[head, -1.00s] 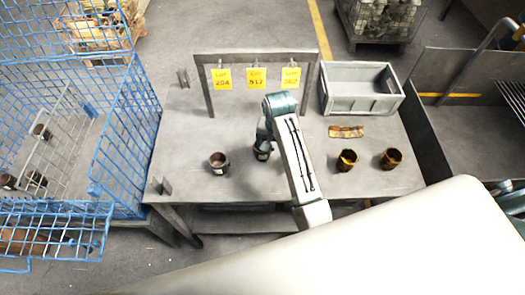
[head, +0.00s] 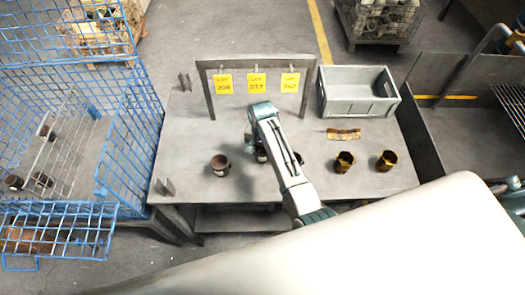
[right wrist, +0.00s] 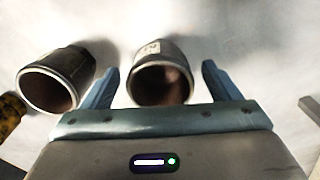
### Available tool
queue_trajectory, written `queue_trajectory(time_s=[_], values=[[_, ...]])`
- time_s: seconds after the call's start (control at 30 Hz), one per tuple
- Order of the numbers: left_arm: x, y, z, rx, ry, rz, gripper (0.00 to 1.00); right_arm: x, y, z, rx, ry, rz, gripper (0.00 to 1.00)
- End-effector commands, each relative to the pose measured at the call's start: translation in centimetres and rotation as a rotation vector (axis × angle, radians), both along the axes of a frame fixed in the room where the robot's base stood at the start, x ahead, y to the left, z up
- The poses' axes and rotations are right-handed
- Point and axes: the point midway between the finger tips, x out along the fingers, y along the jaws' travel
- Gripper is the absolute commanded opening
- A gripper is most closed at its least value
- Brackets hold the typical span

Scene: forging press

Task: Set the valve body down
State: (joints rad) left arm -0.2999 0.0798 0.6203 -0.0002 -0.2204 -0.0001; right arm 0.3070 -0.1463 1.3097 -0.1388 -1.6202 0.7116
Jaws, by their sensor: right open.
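My right gripper (head: 254,142) points down over the table's middle; its open fingers (right wrist: 160,70) stand on either side of a dark grey valve body, with visible gaps in the right wrist view. This valve body (right wrist: 158,78) has a pale label and a round open mouth. In the head view the valve body (head: 261,156) is mostly hidden by my arm and appears to rest on the table (head: 240,190). A similar dark piece (right wrist: 52,82) lies to its left in the wrist view. Another dark cup-like piece (head: 220,164) stands left of the gripper. My left gripper is out of view.
A frame with yellow lot tags (head: 257,83) spans the back. A blue wire cage (head: 125,140) stands left.

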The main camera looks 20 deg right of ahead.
Motion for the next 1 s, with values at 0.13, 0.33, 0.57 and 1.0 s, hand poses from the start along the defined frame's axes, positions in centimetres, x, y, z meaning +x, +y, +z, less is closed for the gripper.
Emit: queue_trajectory(time_s=[0.13,0.33,0.57,1.0], values=[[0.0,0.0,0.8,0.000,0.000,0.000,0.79,0.0,0.0,-1.5,-0.001,0.001,0.000,0.83],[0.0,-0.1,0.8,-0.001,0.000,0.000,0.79,0.0,0.0,-2.2,-0.001,-0.002,-0.001,0.83],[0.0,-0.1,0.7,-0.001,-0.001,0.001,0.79,0.0,0.0,-2.2,-0.001,-0.001,-0.001,0.60],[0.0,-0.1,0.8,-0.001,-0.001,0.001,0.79,0.1,0.0,-2.0,-0.001,-0.003,0.000,0.21]])
